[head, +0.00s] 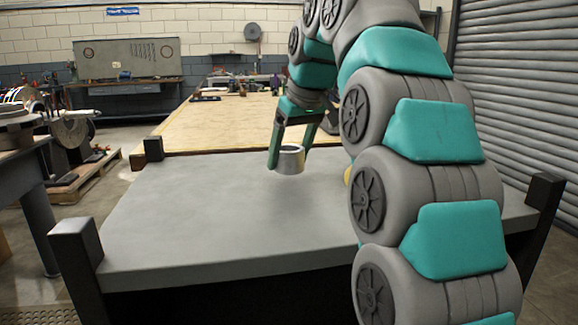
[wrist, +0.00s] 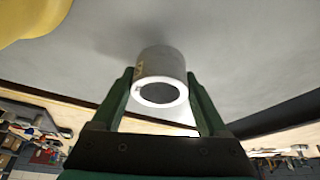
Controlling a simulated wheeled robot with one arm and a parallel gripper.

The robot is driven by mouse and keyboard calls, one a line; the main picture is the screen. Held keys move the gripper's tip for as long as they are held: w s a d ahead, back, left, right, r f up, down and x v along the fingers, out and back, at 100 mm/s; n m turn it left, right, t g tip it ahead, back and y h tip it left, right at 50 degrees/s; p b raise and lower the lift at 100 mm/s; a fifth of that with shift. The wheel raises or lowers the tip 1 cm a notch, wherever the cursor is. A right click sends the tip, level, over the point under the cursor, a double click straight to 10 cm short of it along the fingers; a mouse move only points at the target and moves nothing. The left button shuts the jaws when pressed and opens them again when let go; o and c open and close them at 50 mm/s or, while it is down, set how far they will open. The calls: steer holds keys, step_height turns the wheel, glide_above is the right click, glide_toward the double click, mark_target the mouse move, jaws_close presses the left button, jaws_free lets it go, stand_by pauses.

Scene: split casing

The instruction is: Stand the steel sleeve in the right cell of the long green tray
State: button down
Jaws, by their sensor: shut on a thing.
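The steel sleeve (head: 289,165) is a short, shiny grey hollow cylinder, upright at the far part of the grey table. My gripper (head: 290,152) points down with its green fingers on either side of the sleeve and is shut on it. In the wrist view the sleeve (wrist: 160,70) sits between the fingertips of my gripper (wrist: 161,82), its round open end facing the camera. I cannot tell whether the sleeve touches the table or hangs just above it. The long green tray is not seen in either view; my arm hides the right part of the table.
The grey table (head: 200,215) has dark corner posts and is clear on its left and front. A yellow thing (wrist: 30,18) lies near the sleeve, mostly hidden by my arm in the head view. A wooden-topped bench (head: 215,122) stands behind the table.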

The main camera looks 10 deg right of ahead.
steer(key=shift+f, duration=1.2)
steer(key=shift+f, duration=0.15)
jaws_free()
